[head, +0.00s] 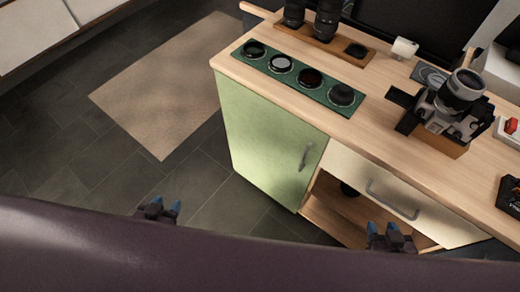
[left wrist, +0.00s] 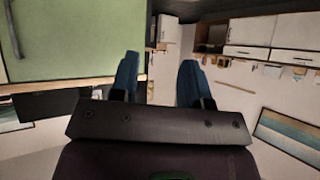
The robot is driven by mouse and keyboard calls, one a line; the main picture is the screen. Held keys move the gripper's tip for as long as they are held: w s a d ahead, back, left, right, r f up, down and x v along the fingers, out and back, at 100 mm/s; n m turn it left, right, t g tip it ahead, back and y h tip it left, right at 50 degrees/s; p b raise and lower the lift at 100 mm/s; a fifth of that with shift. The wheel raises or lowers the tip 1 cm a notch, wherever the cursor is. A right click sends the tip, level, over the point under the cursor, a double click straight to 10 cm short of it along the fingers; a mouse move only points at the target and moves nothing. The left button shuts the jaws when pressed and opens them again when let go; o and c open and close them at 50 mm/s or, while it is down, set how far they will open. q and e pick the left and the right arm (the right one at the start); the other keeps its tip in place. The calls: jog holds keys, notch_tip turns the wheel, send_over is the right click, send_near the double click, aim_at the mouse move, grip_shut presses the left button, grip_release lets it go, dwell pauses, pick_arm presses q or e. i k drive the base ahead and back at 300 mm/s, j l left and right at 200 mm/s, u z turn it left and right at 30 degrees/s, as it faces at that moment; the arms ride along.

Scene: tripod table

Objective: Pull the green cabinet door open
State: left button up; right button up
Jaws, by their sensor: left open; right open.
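The green cabinet door (head: 262,143) is on the left front of the wooden desk and looks shut. Its grey bar handle (head: 305,157) is near the door's right edge. In the left wrist view the green door (left wrist: 75,38) fills the upper left, with a dark handle (left wrist: 10,30) at the far left edge. My left gripper (head: 159,208) is open and empty, low and left of the door, apart from it. Its blue fingertips show spread in the left wrist view (left wrist: 158,80). My right gripper (head: 389,233) is open and empty, in front of the drawer and right of the door handle.
A white drawer (head: 385,192) with a grey handle is right of the door, above an open shelf (head: 335,205). The desktop holds a green lens tray (head: 322,93) and a camera (head: 455,105). A beige rug (head: 165,85) lies on the dark tiled floor, which is clear left of the desk.

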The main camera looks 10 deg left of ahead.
aim_at(276, 151)
jog(key=u, duration=0.25)
jog(key=k+j+u, duration=0.4)
jog(key=k+j, duration=0.45)
jog(key=i+j, duration=0.05)
jog(key=j, duration=0.05)
